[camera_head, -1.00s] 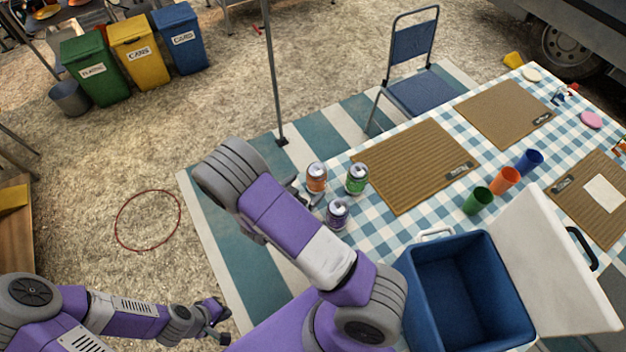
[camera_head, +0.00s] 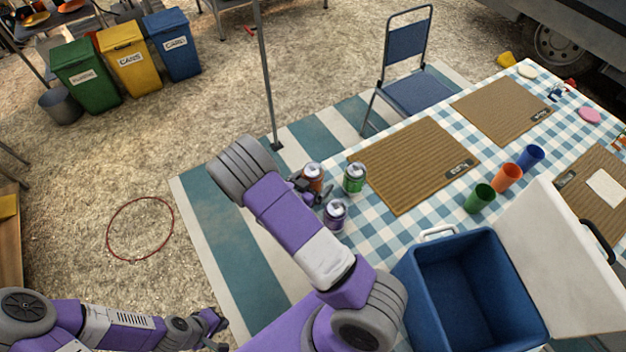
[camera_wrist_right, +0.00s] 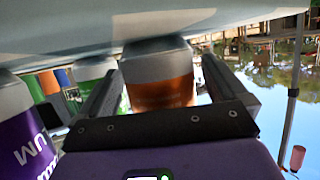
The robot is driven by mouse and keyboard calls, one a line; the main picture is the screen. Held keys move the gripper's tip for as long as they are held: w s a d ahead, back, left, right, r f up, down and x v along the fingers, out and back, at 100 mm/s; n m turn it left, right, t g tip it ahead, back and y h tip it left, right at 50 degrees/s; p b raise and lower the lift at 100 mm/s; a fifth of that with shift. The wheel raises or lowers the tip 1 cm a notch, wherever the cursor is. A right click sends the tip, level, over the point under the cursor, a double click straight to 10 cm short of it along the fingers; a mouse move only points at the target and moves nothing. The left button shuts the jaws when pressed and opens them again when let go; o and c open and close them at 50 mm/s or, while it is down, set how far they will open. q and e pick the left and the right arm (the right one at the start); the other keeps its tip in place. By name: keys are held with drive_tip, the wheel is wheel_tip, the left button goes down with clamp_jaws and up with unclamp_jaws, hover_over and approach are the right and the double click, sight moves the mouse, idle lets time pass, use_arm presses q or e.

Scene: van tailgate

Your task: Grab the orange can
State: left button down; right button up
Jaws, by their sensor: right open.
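The orange can (camera_head: 314,174) stands at the table's near left corner, beside a green can (camera_head: 355,177) and a purple can (camera_head: 335,213). My right gripper (camera_head: 311,190) is at the orange can, partly covering it in the head view. In the right wrist view the orange can (camera_wrist_right: 160,80) sits between the two spread fingers of the right gripper (camera_wrist_right: 158,88). The purple can (camera_wrist_right: 22,125) and green can (camera_wrist_right: 92,70) show left of it. My left gripper (camera_head: 216,326) is low at the left, away from the table; its opening is unclear.
A blue cooler (camera_head: 470,290) with its white lid open stands at the table's front. Brown mats (camera_head: 412,165) and several cups, including a green cup (camera_head: 479,198), lie to the right. A blue chair (camera_head: 408,85) stands behind the table.

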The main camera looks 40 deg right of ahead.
drive_tip(key=shift+c, duration=0.3)
drive_tip(key=c, duration=1.3)
drive_tip(key=shift+o, duration=0.2)
drive_tip(key=shift+r, duration=0.1)
